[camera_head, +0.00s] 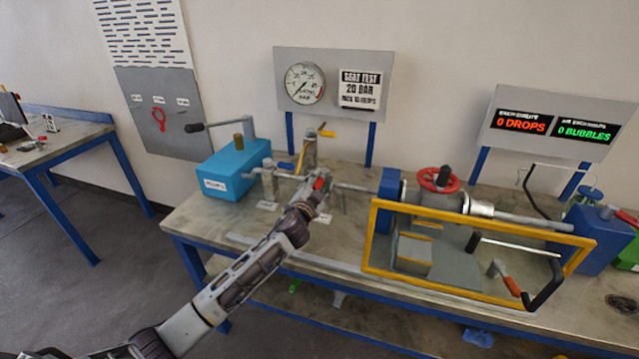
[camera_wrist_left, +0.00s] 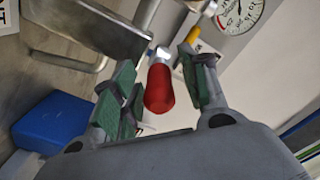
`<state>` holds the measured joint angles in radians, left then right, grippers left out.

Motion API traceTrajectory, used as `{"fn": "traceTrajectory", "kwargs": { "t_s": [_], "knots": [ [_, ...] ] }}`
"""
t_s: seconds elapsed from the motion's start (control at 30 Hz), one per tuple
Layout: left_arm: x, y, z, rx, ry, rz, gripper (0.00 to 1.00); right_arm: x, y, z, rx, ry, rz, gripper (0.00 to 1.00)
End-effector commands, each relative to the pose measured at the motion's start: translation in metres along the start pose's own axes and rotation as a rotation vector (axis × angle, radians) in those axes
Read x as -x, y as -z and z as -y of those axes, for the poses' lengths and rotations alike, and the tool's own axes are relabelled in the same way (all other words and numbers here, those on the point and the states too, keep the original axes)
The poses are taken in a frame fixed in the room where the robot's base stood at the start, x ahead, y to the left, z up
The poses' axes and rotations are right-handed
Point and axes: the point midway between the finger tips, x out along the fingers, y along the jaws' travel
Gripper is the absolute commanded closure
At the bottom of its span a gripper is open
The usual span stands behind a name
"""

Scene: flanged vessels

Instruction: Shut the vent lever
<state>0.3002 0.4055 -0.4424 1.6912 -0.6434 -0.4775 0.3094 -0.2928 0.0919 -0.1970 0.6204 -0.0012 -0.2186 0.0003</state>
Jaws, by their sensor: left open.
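A lever with a red grip (camera_head: 320,184) is on the pipework between the blue pump box and the clamped vessel. In the left wrist view the red grip (camera_wrist_left: 158,88) lies between my left gripper's fingers (camera_wrist_left: 157,75), with gaps showing on both sides. In the head view my left gripper (camera_head: 308,196) is right at this lever and hides part of it. The gripper is open. A second lever with a yellow grip (camera_head: 327,133) sits higher up behind it, and its yellow also shows in the wrist view (camera_wrist_left: 193,35). The small tags are too small to read. My right gripper is out of view.
A blue box (camera_head: 228,172) with a long handle stands left on the bench (camera_head: 196,219). A gauge (camera_head: 305,83) is on the panel behind. Right are a red handwheel (camera_head: 439,180) and a yellow frame (camera_head: 366,240). The display (camera_head: 524,122) reads 0 drops and 0 bubbles.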

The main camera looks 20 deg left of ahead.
Motion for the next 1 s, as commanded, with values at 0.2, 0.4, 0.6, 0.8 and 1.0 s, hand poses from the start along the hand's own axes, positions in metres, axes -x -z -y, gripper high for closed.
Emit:
{"fn": "traceTrajectory", "kwargs": {
  "t_s": [0.2,0.4,0.6,0.8,1.0],
  "knots": [
    [-0.0043,0.0000,-0.0005,0.000,-0.001,0.000,0.56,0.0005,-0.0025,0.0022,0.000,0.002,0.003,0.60],
    [-0.0042,0.0000,-0.0005,0.000,-0.001,0.000,0.56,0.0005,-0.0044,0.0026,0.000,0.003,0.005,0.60],
    [-0.0041,0.0000,-0.0005,0.000,-0.001,0.000,0.78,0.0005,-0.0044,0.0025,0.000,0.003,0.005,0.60],
    [-0.0041,0.0000,-0.0005,0.000,-0.001,0.000,1.00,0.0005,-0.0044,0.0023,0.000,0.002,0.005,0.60],
    [-0.0040,0.0000,-0.0007,0.000,-0.001,0.000,1.00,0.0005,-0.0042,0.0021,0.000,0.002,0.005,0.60]
  ]
}}
